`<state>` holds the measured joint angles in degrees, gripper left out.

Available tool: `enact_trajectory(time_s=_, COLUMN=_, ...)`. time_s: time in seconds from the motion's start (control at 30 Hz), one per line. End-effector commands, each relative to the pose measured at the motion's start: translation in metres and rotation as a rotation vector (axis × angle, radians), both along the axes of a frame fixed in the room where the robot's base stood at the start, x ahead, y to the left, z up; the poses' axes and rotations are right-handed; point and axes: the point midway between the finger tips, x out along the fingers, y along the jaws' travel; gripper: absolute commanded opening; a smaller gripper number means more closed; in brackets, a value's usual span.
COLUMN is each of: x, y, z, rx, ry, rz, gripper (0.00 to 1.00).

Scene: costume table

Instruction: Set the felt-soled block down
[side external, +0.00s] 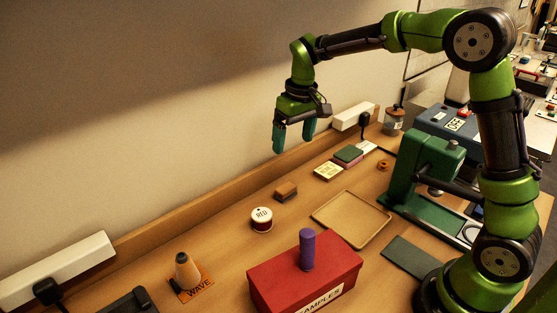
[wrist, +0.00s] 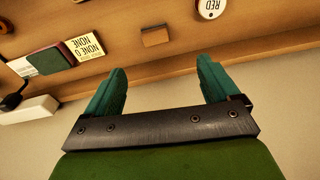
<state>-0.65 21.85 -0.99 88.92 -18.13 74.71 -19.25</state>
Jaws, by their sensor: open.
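A small brown block (side external: 286,191), which looks like the felt-soled block, sits on the wooden table near the back ledge. My gripper (side external: 294,143) is open and empty, with teal fingers, high above the back of the table and well clear of the block. Its spread fingers show in the wrist view (wrist: 162,72) with nothing between them.
A RED-labelled spool (side external: 261,219) stands near the block. Farther back are a yellow note pad (side external: 328,172) and a green-topped stack (side external: 348,155). A shallow tray (side external: 322,217), a red box (side external: 270,280) with a purple cylinder (side external: 307,250), and a green press (side external: 425,170) stand around.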

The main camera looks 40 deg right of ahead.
Motion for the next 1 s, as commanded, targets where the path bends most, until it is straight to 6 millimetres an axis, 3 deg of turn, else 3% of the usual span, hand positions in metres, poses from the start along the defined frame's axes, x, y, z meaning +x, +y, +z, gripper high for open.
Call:
enact_trajectory(time_s=0.03, x=-0.018, y=0.002, z=0.021, rx=0.016, ry=-0.046, rz=-0.019, gripper=0.88)
enact_trajectory(time_s=0.1, x=-0.043, y=0.006, z=0.041, rx=0.040, ry=-0.100, rz=-0.050, gripper=0.88)
enact_trajectory(time_s=0.23, x=-0.090, y=0.012, z=0.067, rx=0.086, ry=-0.202, rz=-0.107, gripper=0.88)
enact_trajectory(time_s=0.4, x=-0.153, y=0.019, z=0.081, rx=0.152, ry=-0.331, rz=-0.183, gripper=0.88)
enact_trajectory(time_s=0.53, x=-0.192, y=0.023, z=0.077, rx=0.198, ry=-0.411, rz=-0.233, gripper=0.88)
enact_trajectory(time_s=0.73, x=-0.222, y=0.026, z=0.066, rx=0.241, ry=-0.481, rz=-0.278, gripper=0.88)
enact_trajectory(time_s=1.0, x=-0.226, y=0.026, z=0.064, rx=0.249, ry=-0.490, rz=-0.288, gripper=0.88)
